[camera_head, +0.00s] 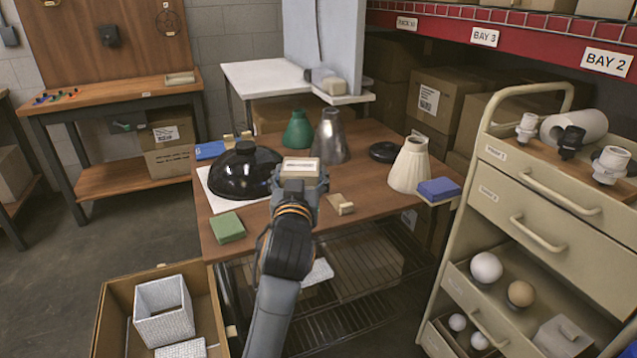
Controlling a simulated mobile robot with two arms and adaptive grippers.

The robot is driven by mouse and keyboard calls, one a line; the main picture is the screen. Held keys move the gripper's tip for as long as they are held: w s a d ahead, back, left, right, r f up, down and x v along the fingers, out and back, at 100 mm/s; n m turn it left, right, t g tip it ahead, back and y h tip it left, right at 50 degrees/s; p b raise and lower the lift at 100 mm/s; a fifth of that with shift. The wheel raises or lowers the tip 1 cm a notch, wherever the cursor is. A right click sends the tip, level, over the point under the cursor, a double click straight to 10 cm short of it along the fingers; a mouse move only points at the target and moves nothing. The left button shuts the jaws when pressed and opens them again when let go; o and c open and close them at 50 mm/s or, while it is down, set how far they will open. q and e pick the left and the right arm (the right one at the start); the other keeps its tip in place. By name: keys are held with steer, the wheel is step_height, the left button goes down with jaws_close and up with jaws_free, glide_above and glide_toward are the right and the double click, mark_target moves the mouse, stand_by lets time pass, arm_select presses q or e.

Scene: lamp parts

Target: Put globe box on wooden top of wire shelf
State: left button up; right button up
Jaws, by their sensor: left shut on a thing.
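The globe box (300,166), a small cream box with a dark-edged label, is in my left gripper (300,180). The gripper is shut on it, and its fingers are partly hidden by the box and my wrist. My left arm reaches up from the bottom of the head view. The box appears over the wooden top (370,195) of the wire shelf; I cannot tell whether it touches the surface. The wire shelf's lower racks (345,315) show beneath the top. My right gripper is not in view.
A black dome shade (243,172), green shade (298,130), metal shade (331,138), cream shade (409,165), green box (227,227) and blue box (438,189) crowd the top. A drawer cart (545,200) stands right; an open carton (115,300) stands front left.

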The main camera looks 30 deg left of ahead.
arm_select(q)
steer(key=shift+w+a+f+b, duration=0.35)
steer(key=shift+a+f+b, duration=0.2)
steer(key=shift+b, duration=0.3)
steer(key=shift+w+a+f+y, duration=0.15)
steer(key=shift+w+a+y, duration=0.15)
steer(key=shift+a, duration=0.05)
steer(key=w+a+f+b, duration=0.1)
steer(key=w+a+f, duration=0.2)
steer(key=f, duration=0.1)
steer(key=w+a+f+b, duration=0.1)
steer(key=w+a+f, duration=0.2)
steer(key=f, duration=0.1)
steer(key=w+a+f+b, duration=0.2)
steer(key=w+a+f, duration=0.1)
steer(key=f, duration=0.1)
steer(key=shift+w+a, duration=0.1)
steer(key=shift+a, duration=0.25)
steer(key=shift+f, duration=0.25)
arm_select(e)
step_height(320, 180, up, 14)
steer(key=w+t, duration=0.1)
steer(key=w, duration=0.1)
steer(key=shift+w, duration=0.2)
arm_select(q)
steer(key=shift+f, duration=0.15)
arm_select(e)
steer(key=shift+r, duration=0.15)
